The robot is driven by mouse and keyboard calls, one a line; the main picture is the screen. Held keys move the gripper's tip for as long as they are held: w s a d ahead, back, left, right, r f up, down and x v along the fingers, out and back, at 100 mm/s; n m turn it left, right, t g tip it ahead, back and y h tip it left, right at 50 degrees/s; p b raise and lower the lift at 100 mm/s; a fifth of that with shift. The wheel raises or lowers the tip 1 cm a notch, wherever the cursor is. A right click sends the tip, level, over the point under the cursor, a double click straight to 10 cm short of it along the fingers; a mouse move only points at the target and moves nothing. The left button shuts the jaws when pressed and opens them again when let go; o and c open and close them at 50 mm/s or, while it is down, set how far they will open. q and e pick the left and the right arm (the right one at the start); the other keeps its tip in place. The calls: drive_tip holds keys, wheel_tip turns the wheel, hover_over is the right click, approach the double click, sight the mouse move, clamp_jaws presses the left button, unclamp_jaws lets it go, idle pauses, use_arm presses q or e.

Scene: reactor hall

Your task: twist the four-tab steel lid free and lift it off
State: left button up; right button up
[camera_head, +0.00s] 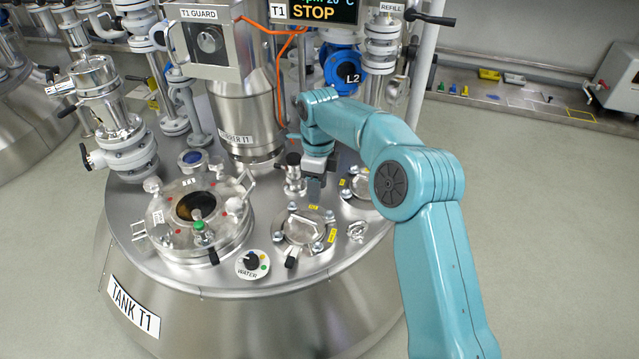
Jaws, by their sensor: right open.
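A round steel lid (303,230) with a raised handle and bright round fittings around its rim lies on the top of tank T1 (200,278), with yellow tags beside it. It looks seated flat. My right gripper (314,186) points down just behind this lid, apart from its handle. It is open, though its fingers are small and dark here. A second round steel cover (362,190) lies further right, partly hidden by my right arm. My left gripper is not in view.
A short black-topped valve (292,172) stands close beside my right gripper. The T1 guard column (245,100) rises behind.

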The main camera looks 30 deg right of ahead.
sight(316, 223)
drive_tip(key=f+b, duration=0.1)
drive_tip(key=f, duration=0.3)
drive_tip(key=f+b, duration=0.2)
drive_tip(key=f, duration=0.2)
drive_tip(key=f+b, duration=0.1)
drive_tip(key=f, duration=0.3)
drive_tip(key=shift+s+a+f+b, duration=0.35)
drive_tip(key=shift+a+f, duration=0.05)
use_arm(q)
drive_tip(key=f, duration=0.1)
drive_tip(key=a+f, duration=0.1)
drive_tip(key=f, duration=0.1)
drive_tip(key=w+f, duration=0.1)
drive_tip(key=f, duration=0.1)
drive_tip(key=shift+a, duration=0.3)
use_arm(e)
clamp_jaws()
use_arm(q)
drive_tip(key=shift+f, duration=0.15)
use_arm(e)
drive_tip(key=m, duration=0.1)
drive_tip(key=a+m, duration=0.1)
drive_tip(key=m, duration=0.3)
drive_tip(key=shift+s+a, duration=0.25)
drive_tip(key=shift+s, duration=0.1)
drive_tip(key=shift+a+m, duration=0.2)
drive_tip(key=shift+m, duration=0.3)
